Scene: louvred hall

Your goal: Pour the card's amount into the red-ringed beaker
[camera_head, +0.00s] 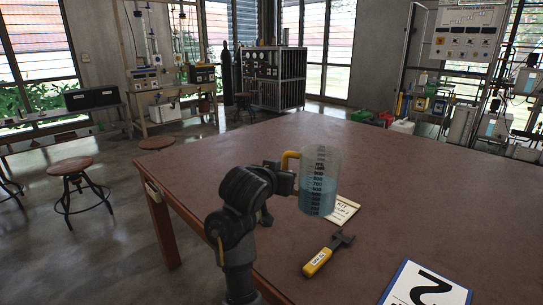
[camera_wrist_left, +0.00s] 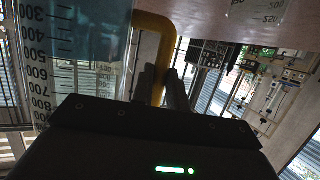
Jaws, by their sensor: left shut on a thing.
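A clear graduated jug (camera_head: 320,178) with a yellow handle (camera_head: 289,159) holds blue liquid to a bit over half its height. It looks upright over the brown table. My left gripper (camera_head: 284,178) is shut on the handle. In the left wrist view the fingers (camera_wrist_left: 165,88) close around the handle (camera_wrist_left: 154,50), beside the jug's scale (camera_wrist_left: 50,60). Part of another clear graduated vessel (camera_wrist_left: 256,10) shows at that view's top edge; no red ring is visible on that part. A white card with a large black 2 (camera_head: 424,288) lies at the front right, partly cut off. My right gripper is out of view.
The brown table (camera_head: 410,180) is mostly clear at the back and right. A yellow-handled tool (camera_head: 328,254) lies in front of the jug. A small cream card (camera_head: 346,210), partly hidden by the jug, lies behind it. Stools and benches stand beyond the table.

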